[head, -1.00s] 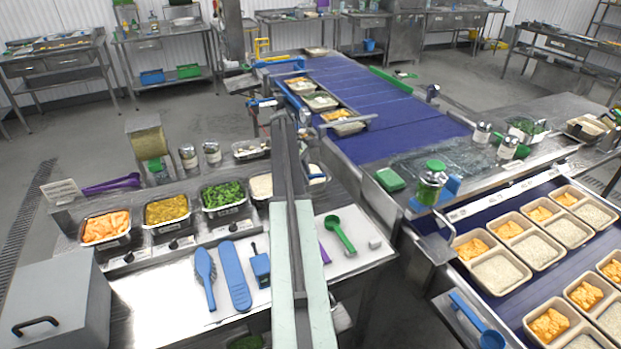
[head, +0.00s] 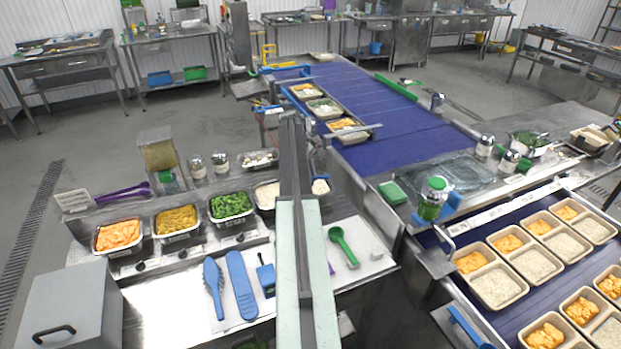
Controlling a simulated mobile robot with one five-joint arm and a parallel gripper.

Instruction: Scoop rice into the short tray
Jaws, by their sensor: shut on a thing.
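White rice sits in a metal pan (head: 266,196) in the row on the left counter; my arm covers its right side. A smaller pale container (head: 320,187) shows just right of the arm. Several beige two-part trays with orange pieces and rice stand on the right belt, the nearest-left tray (head: 497,287) among them. I cannot tell which tray is the short tray. My arm reaches straight ahead from the bottom middle over the counter. My gripper is hidden beyond the arm's far end, so its fingers and anything in them do not show.
Pans of carrots (head: 119,234), yellow food (head: 177,220) and greens (head: 231,205) line the counter. A grey box (head: 66,312) fills the lower left. A blue belt (head: 375,130) with trays runs back.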

